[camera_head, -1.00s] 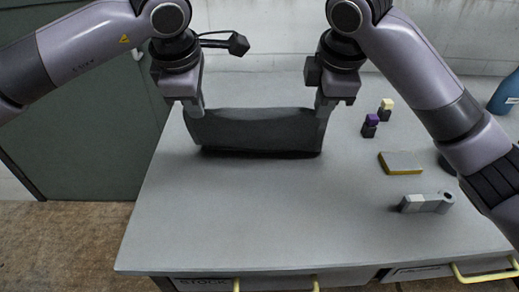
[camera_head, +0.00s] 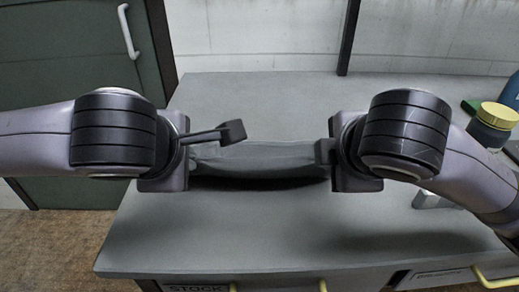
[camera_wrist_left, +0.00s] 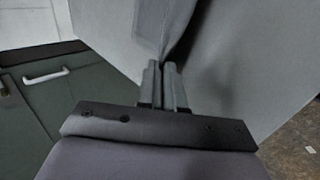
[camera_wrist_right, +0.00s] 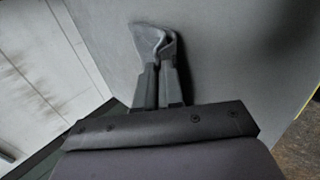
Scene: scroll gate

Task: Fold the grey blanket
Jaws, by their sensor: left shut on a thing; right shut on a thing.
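The grey blanket (camera_head: 258,158) is stretched between my two grippers over the grey table, with a dark shadow along its near lower side. My left gripper (camera_head: 192,152) is shut on its left end. In the left wrist view the fingers (camera_wrist_left: 165,68) pinch a gathered fold of the blanket (camera_wrist_left: 178,28). My right gripper (camera_head: 324,152) is shut on its right end. In the right wrist view the fingers (camera_wrist_right: 159,70) pinch a small looped fold of the blanket (camera_wrist_right: 148,38). I cannot tell whether its lower side touches the table.
The table (camera_head: 240,235) is clear in front of the blanket. At the right are a yellow-lidded jar (camera_head: 494,124), a blue bottle (camera_head: 512,92) and a green item (camera_head: 472,104). My right arm partly covers a pale object (camera_head: 430,199). Drawers with yellow handles line the front.

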